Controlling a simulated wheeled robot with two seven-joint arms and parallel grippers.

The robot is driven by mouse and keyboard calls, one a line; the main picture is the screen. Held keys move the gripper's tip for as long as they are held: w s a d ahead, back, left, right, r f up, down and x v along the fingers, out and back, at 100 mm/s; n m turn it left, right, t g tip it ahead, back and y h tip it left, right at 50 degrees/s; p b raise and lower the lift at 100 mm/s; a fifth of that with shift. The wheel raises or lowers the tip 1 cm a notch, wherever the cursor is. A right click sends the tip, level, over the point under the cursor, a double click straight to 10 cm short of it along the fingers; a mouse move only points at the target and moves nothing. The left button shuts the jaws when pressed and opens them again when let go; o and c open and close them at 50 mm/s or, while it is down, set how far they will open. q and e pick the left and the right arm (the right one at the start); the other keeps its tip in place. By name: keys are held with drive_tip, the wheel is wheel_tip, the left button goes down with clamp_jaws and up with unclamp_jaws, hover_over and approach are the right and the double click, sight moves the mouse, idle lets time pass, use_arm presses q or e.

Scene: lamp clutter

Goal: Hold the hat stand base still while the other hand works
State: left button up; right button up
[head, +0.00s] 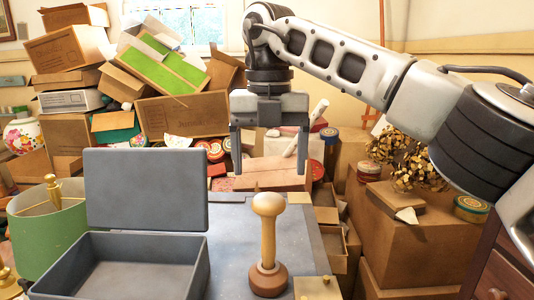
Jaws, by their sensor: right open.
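The hat stand (268,237) stands upright on the grey tabletop. It has a pale wooden knob and post on a round reddish-brown base (268,279). My right gripper (269,172) hangs above and behind the stand with its fingers pointing down. Nothing is touching the stand. My left gripper is out of view.
An open grey box (122,267) with its lid raised stands left of the stand. A green lampshade (50,236) is at far left. A small pale box (317,288) sits at the front right. Piled cardboard boxes (182,116) fill the back. Tabletop (229,240) between is clear.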

sight(269, 219)
wheel_tip(269, 219, down, 11)
drive_tip(key=shift+f, duration=0.2)
idle(0.3)
